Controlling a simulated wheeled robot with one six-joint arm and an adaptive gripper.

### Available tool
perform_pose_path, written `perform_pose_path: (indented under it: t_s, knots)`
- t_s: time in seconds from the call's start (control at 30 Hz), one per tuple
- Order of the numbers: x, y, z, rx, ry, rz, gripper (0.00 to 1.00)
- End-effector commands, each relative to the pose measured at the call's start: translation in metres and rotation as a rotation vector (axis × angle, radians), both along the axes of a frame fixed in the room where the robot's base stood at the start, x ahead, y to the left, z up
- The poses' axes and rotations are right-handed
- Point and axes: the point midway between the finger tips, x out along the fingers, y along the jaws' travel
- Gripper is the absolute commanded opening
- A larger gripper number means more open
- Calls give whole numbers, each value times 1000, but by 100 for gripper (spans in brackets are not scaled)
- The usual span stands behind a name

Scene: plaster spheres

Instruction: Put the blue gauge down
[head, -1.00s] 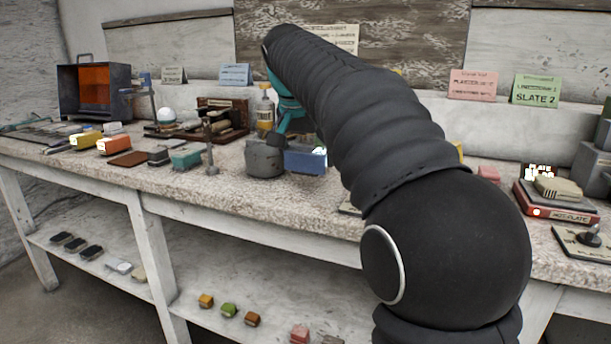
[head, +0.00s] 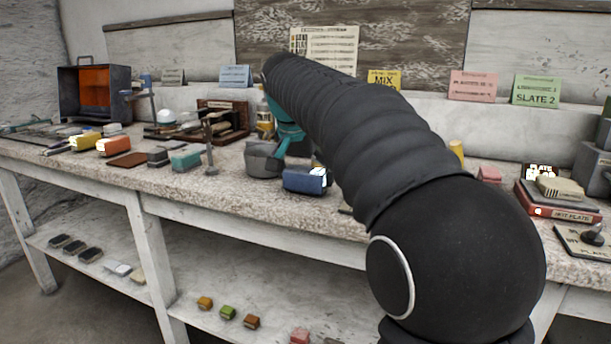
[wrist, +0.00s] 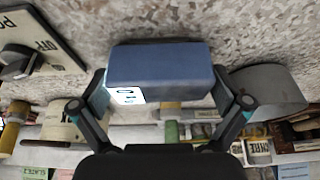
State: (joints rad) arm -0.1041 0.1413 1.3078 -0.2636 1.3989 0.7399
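The blue gauge (head: 304,180) is a box with a small lit white display on one end. It is low over the front part of the bench, just right of a grey pot (head: 262,157). In the wrist view the gauge (wrist: 158,66) sits between the two fingers of my gripper (wrist: 158,95), with a finger against each short side. The display faces the camera. In the head view my gripper (head: 287,138) shows as teal parts, partly hidden by my arm. I cannot tell whether the gauge's underside touches the bench.
The grey pot stands close beside the gauge, also seen in the wrist view (wrist: 266,90). A switch plate (wrist: 30,52) lies at the other side. A teal block (head: 186,160) and a small stand (head: 210,150) are left of the pot. My arm hides the bench to the right.

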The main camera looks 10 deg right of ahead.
Motion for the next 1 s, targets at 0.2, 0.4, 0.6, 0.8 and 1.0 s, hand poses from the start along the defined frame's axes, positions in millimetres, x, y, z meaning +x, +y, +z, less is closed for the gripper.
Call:
perform_pose_path:
  t_s: [0.2,0.4,0.6,0.8,1.0]
  knots:
    - [0,0,1,0,0,0,100]
    - [-3,3,16,0,-3,1,100]
    - [-15,12,53,0,-4,1,100]
    - [-27,20,88,0,-3,1,100]
    - [-35,26,109,0,-1,1,100]
